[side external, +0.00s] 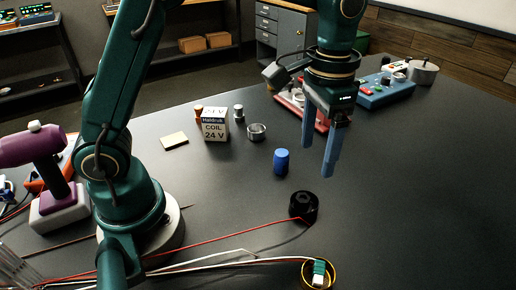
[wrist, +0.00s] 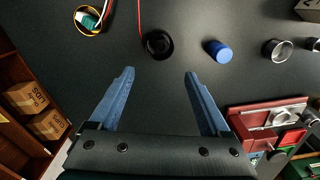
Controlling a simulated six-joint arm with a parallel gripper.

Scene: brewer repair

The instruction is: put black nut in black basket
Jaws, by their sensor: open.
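A round black piece with a dark hollow top (side external: 303,206) stands on the dark table, in front of and below my gripper. It also shows in the wrist view (wrist: 158,44), beyond the fingertips and roughly between their lines. It looks like a small cup; I cannot tell whether it is the black basket or the black nut. No second black piece can be made out. My gripper (side external: 316,161) is open and empty, pointing down above the table, with its blue fingers apart in the wrist view (wrist: 160,73). It touches nothing.
A blue cylinder (side external: 281,161) stands near the black piece. Red and blue devices (side external: 386,90) lie behind my gripper. Wires and a yellow ring (side external: 333,273) lie in front. The table's right side is clear.

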